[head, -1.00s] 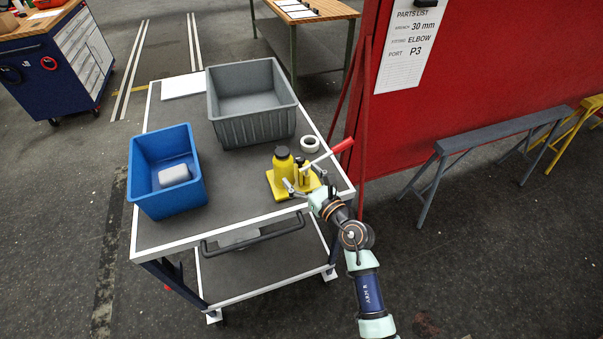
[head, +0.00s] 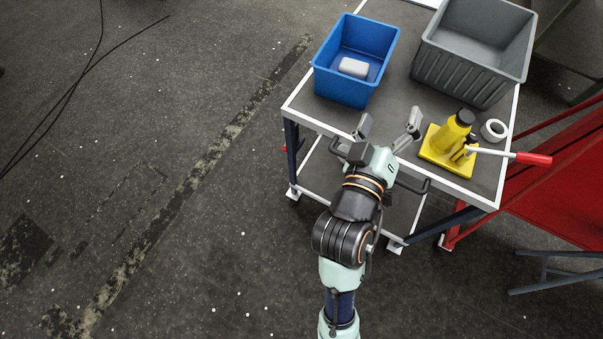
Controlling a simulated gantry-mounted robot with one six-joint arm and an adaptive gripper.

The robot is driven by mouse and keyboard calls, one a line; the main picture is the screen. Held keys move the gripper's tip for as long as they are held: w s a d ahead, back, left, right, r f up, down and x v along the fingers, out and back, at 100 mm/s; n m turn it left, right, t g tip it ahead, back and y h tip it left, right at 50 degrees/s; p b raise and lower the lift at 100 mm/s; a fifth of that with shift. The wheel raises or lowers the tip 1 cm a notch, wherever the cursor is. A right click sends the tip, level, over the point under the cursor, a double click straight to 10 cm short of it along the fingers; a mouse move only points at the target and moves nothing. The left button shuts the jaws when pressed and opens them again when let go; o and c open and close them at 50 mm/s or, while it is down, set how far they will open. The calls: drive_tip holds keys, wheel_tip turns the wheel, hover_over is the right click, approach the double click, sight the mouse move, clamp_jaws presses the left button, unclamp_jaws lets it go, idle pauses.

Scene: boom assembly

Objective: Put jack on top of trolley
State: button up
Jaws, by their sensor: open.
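The yellow jack (head: 447,143) stands upright on the trolley's top shelf near its front right corner. It has a black cap and a white handle with a red grip that points right. The trolley (head: 310,107) has a dark top with white edges and a lower shelf. My gripper (head: 390,124) is open and empty. It is at the trolley's front edge, to the left of the jack and apart from it.
A blue bin (head: 343,82) with a pale block (head: 354,67) in it and a grey crate (head: 462,77) stand behind on the trolley top. A white tape roll (head: 494,130) lies beside the jack. A red panel (head: 565,190) stands at the right.

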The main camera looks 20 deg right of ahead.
drive_tip(key=a+f+y, duration=0.3)
drive_tip(key=a+y, duration=0.4)
drive_tip(key=a, duration=0.6)
drive_tip(key=a+f+n+y, duration=0.1)
drive_tip(key=a+f+y, duration=0.2)
drive_tip(key=a+y, duration=0.4)
drive_tip(key=a, duration=0.7)
drive_tip(key=shift+f, duration=0.35)
drive_tip(key=shift+d, duration=0.1)
wheel_tip(320, 180, up, 25)
drive_tip(key=p, duration=2.5)
drive_tip(key=shift+d, duration=0.15)
